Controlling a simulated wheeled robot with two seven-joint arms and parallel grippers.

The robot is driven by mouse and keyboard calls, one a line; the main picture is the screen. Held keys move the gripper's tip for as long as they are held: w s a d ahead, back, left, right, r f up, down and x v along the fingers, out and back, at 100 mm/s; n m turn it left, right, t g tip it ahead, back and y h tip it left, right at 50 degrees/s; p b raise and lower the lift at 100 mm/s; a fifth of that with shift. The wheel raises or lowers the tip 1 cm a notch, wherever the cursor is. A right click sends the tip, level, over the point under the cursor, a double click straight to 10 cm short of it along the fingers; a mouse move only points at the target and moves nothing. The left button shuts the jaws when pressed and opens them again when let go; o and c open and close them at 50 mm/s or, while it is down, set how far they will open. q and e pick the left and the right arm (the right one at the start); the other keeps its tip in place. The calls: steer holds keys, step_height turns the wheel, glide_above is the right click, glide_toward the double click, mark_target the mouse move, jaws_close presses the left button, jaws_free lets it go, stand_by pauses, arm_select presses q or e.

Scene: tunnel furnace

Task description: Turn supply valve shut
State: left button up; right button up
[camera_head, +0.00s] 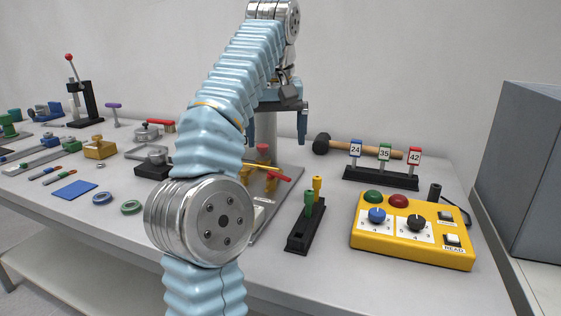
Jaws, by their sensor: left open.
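My left gripper (277,122) hangs over the back middle of the table, fingers down and apart, with nothing seen between them. Below it is a grey plate (283,196) with a valve-like fitting on it. A lever with a yellow bar and a red grip (279,176) lies across this fitting, slanting down to the right. A short red-topped post (263,150) stands just behind the lever, below the gripper and apart from it. My left arm hides the plate's left part. I cannot tell which part is the supply valve. My right gripper is not in view.
A yellow control box (411,246) and a black stand with green and yellow pegs (302,240) are to the right. Small tools crowd the left; a grey cabinet (530,172) borders the right.

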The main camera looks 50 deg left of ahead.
arm_select(q)
steer(key=s+a+r+m+t+h, duration=0.1)
steer(key=s+r+m+t, duration=0.1)
steer(key=s+r+m, duration=0.35)
steer(key=m+b, duration=0.3)
steer(key=m, duration=0.1)
glide_toward(280, 174)
steer(key=shift+t, duration=0.4)
steer(key=x, duration=0.7)
steer(key=shift+s+f, duration=0.25)
steer(key=shift+f, duration=0.05)
